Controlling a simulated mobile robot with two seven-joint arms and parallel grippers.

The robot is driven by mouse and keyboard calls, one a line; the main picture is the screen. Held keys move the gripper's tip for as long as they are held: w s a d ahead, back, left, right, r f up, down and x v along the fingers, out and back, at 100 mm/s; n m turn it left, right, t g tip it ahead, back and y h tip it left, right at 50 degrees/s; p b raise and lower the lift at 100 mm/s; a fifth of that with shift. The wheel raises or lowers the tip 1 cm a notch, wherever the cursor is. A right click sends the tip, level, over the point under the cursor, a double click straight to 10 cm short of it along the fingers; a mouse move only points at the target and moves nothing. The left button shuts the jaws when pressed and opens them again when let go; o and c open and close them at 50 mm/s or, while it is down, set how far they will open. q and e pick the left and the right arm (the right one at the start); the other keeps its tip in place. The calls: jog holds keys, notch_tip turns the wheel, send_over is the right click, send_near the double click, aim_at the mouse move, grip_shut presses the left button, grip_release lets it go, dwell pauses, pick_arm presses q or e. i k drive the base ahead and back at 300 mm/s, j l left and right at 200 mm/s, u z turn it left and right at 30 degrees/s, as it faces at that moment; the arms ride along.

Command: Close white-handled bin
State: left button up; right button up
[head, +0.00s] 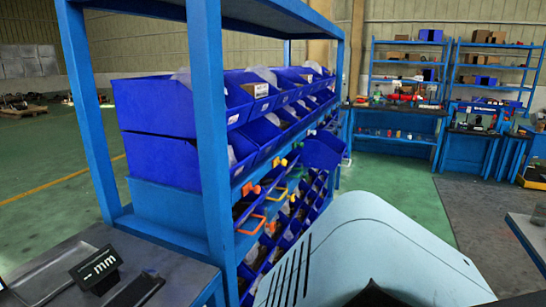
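A blue bin (322,151) juts out from the right side of the blue rack, past the bins around it. A small pale piece (346,160) shows just right of it; I cannot tell whether this is a white handle. Nearer on the same side, orange handles (250,224) and small orange and yellow knobs (251,189) stick out. I cannot make out a clear white handle on any bin. Neither of my grippers is in the head view.
The blue rack (213,150) stands close on the left, with rows of blue bins. A dark workbench (60,270) is at the lower left. Blue shelves and benches (400,110) stand at the back right. Green floor (400,185) is open between them.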

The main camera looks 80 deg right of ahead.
aim_at(322, 150)
jog(key=k+l+z, duration=0.15)
jog(key=z, duration=2.75)
